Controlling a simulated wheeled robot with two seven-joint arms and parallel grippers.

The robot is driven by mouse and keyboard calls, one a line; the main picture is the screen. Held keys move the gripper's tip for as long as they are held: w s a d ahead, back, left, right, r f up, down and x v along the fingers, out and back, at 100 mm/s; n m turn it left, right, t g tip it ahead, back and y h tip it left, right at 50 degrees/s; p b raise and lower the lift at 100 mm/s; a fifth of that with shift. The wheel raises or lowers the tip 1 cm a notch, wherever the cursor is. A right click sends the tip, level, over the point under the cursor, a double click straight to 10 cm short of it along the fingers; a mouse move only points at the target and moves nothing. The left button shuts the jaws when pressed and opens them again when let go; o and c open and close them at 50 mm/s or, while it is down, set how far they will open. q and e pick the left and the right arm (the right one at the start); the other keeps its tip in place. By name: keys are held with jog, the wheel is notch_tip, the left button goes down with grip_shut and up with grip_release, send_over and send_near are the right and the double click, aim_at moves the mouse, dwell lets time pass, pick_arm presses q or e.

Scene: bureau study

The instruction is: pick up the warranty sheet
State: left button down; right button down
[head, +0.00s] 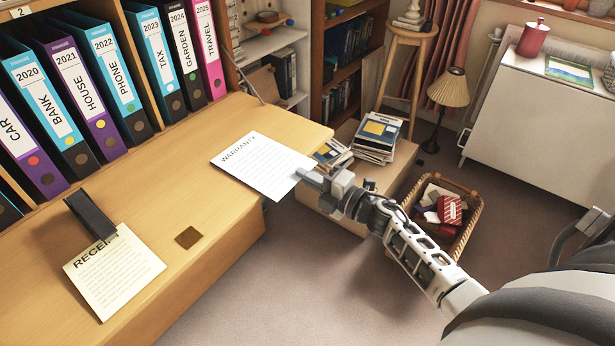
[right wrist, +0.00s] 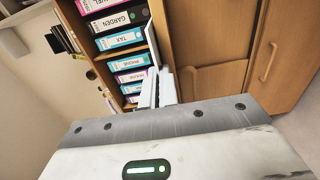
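The warranty sheet (head: 262,167) is a white printed page at the front edge of the wooden desk flap, with its near right part jutting past the edge. My right gripper (head: 306,174) is at the sheet's right edge, its fingers close together with the paper between them. In the right wrist view the sheet (right wrist: 153,50) shows nearly edge-on, running out from the closed fingers (right wrist: 165,88). I cannot tell how far it is raised off the flap. My left gripper is not in view.
The desk flap (head: 205,205) also holds a cream receipt (head: 115,275) under a dark block (head: 90,215), and a small brown square (head: 187,237). Labelled binders (head: 75,85) stand behind. A low stand with books (head: 376,138) and a wicker basket (head: 468,228) are beyond the flap.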

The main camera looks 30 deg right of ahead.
jog(key=shift+r, duration=0.1)
jog(key=p+v, duration=0.1)
jog(key=v, duration=0.5)
dwell(0.8)
